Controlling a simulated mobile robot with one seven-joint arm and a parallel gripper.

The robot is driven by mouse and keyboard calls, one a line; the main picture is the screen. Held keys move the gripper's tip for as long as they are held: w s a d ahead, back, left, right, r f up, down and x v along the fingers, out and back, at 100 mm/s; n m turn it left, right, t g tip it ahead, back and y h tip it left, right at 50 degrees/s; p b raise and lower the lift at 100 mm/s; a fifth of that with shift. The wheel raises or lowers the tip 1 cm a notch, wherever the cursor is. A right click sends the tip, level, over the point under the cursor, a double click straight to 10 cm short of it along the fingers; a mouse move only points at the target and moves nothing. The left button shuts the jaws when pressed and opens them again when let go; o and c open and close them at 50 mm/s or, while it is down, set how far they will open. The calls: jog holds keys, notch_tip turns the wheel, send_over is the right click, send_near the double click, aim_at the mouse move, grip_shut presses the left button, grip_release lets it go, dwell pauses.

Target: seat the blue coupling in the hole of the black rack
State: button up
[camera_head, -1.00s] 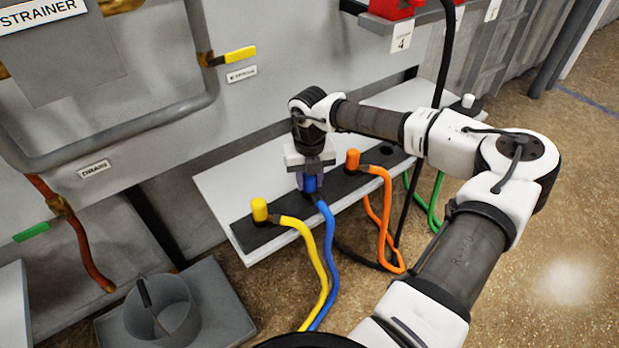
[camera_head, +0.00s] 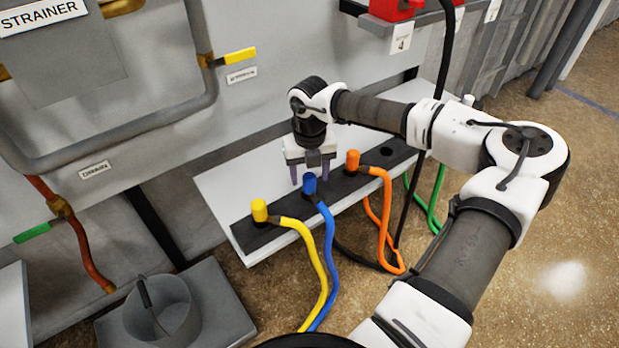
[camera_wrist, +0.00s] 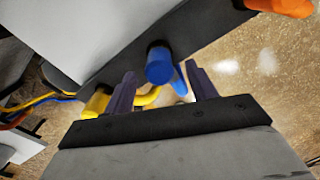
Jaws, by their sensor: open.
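The blue coupling (camera_head: 309,183) stands upright at the black rack (camera_head: 337,187), between the yellow and orange couplings, with its blue hose hanging over the front edge. How deep it sits in its hole cannot be seen. My gripper (camera_head: 310,178) is open, just behind and above the blue coupling, and apart from it. In the wrist view the blue coupling (camera_wrist: 159,64) shows beyond and between the two purple fingers of my gripper (camera_wrist: 160,85), with nothing held. An empty dark hole (camera_head: 387,151) shows at the rack's right part.
The yellow coupling (camera_head: 260,210) and orange coupling (camera_head: 352,159) stand on either side, their hoses hanging in front. The white shelf (camera_head: 225,185) behind the rack is clear at left. A grey wall with pipes rises behind. A grey bucket (camera_head: 160,310) stands at lower left.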

notch_tip(320, 180, up, 11)
jog(key=p, duration=0.1)
dwell(0.6)
